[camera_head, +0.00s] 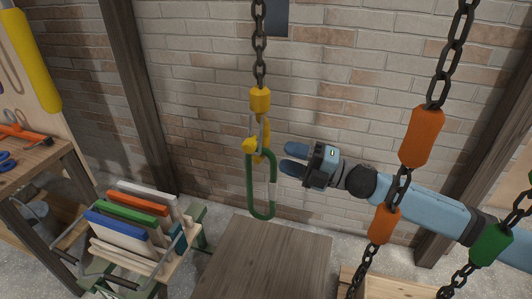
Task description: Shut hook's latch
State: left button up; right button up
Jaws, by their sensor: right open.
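The hook (264,130) hangs at centre from a dark chain (259,50) by a yellow block (260,100). A green carabiner-like loop (250,185) with a yellow top corner hangs at the hook; a pale section shows on its right side. Whether the hook's latch stands open or shut is too small to tell. My right gripper (290,159) is open and empty, just right of the hook and the loop's upper part, with its blue fingers pointing left. A gap shows between the fingers and the loop in the picture. My left gripper is not in view.
Chains with orange blocks (421,137) hang at right, in front of my right arm. A wooden table (265,262) stands below the hook. A rack of coloured boards (125,225) is at lower left, near a workbench (35,158). A brick wall (200,90) stands behind.

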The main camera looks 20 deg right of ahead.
jog(key=v, duration=0.4)
dwell(0.4)
